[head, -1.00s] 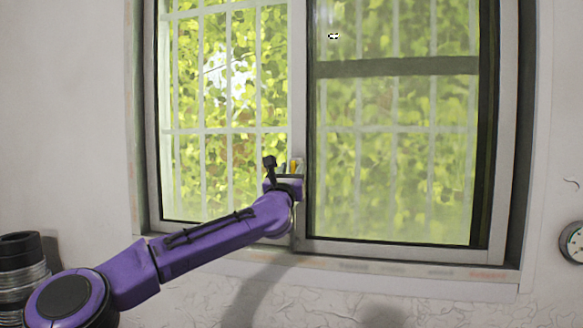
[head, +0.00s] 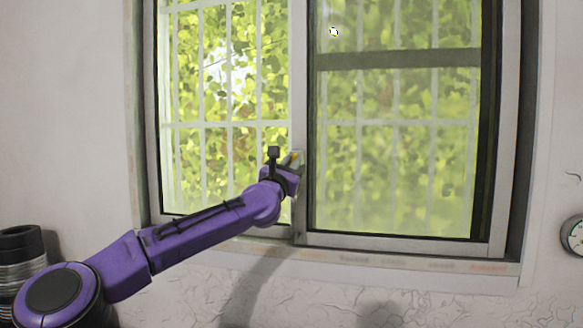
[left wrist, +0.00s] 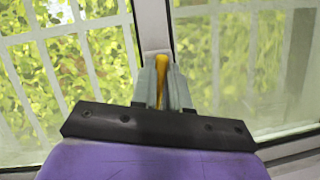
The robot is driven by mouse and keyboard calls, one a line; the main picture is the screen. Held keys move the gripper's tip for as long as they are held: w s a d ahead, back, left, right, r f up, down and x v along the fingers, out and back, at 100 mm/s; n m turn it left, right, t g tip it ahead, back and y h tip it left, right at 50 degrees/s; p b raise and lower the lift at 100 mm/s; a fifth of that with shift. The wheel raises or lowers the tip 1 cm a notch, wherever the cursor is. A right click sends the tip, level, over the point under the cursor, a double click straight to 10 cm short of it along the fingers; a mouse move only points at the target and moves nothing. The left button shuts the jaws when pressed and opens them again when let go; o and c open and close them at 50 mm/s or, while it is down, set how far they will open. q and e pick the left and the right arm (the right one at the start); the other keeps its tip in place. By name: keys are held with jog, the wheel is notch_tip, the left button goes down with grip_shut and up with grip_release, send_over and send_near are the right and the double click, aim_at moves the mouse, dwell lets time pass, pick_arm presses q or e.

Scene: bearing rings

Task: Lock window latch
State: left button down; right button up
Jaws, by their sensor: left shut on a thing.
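The window (head: 395,150) fills the middle of the head view, with a pale vertical frame between its two panes. The latch has a yellow-orange lever (left wrist: 162,69) on a pale base, mounted on that middle frame in the left wrist view. My left gripper (head: 296,158) is at the middle frame in the head view. In the left wrist view its two grey fingers (left wrist: 160,80) are closed on either side of the yellow lever, which stands roughly upright between them. In the head view the latch is mostly hidden by the gripper. My right gripper is not in view.
The window sill (head: 400,264) runs below the frame. A dark and silver cylindrical stack (head: 22,258) stands at the lower left. A round dial (head: 573,236) is on the wall at the right edge. White bars show behind the panes.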

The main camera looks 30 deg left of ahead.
pick_arm(q)
jog(key=m, duration=0.1)
jog(key=m+h, duration=0.2)
jog(key=m, duration=0.1)
jog(key=shift+a+r+p, duration=0.1)
jog(key=shift+r+p, duration=0.15)
jog(key=shift+p, duration=0.1)
jog(key=m+g+h+p, duration=0.1)
jog(key=m, duration=0.3)
jog(key=m+g+h+p, duration=0.1)
jog(key=m+p, duration=0.1)
jog(key=m, duration=0.2)
jog(key=shift+s+a+r+h, duration=0.1)
jog(key=shift+a+r+h, duration=0.1)
jog(key=shift+h, duration=0.2)
jog(key=m+g, duration=0.1)
jog(key=m, duration=0.1)
jog(key=m+g, duration=0.1)
jog(key=m, duration=0.2)
jog(key=shift+h, duration=0.3)
jog(key=shift+m, duration=0.3)
jog(key=c, duration=1.1)
grip_release()
jog(key=shift+d, duration=0.1)
jog(key=shift+r, duration=0.1)
